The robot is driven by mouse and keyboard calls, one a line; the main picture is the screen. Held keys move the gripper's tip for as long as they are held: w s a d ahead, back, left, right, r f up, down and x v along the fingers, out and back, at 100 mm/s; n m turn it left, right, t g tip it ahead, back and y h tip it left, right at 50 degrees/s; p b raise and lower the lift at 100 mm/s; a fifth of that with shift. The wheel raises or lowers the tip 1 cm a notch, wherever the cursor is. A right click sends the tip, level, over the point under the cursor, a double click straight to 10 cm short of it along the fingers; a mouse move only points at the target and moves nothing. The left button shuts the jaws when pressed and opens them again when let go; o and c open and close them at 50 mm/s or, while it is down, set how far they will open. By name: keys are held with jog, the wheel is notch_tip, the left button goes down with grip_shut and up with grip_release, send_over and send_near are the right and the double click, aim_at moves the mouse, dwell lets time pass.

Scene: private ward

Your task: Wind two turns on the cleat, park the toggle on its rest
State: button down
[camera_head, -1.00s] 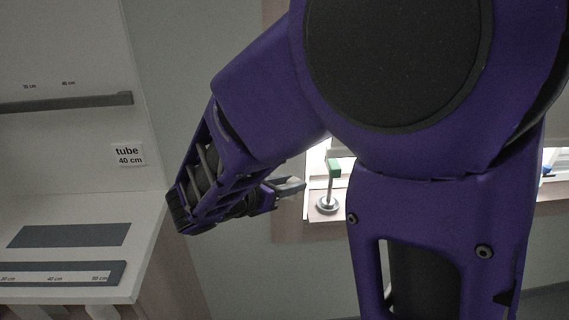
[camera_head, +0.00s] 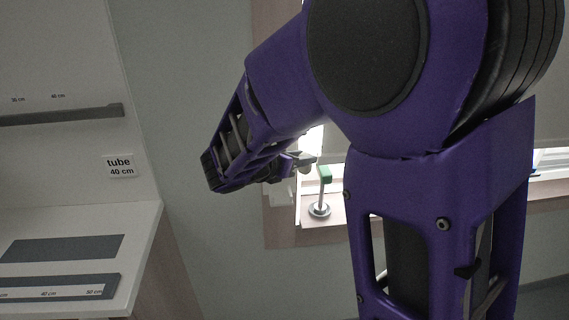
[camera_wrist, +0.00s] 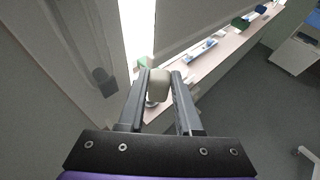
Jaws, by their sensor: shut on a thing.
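My gripper (camera_wrist: 160,82) is shut on a beige, rounded toggle (camera_wrist: 159,86) in the wrist view. In the head view my gripper (camera_head: 306,163) is small, at the upper left of a green-topped stand (camera_head: 319,194) with a round metal foot on the window sill. This stand looks like the toggle's rest. In the wrist view its green top (camera_wrist: 141,64) shows just left of the toggle, and its foot is partly hidden behind my gripper. I cannot make out any cord. A dark shape (camera_wrist: 103,80) on the wall may be the cleat or a shadow.
The sill (camera_wrist: 228,50) runs off to the right with a blue-and-white tray (camera_wrist: 200,51) and several small items. A blind (camera_head: 470,125) hangs over the window.

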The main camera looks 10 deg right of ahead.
jog(key=r+p, duration=0.1)
jog(key=r, duration=0.2)
jog(key=d+r+p, duration=0.1)
jog(key=r, duration=0.2)
jog(key=r+p, duration=0.2)
jog(key=r, duration=0.1)
jog(key=shift+d+r, duration=0.1)
jog(key=shift+d, duration=0.2)
jog(key=a+r, duration=0.7)
jog(key=shift+r, duration=0.1)
jog(key=s, duration=0.7)
jog(key=shift+r, duration=0.1)
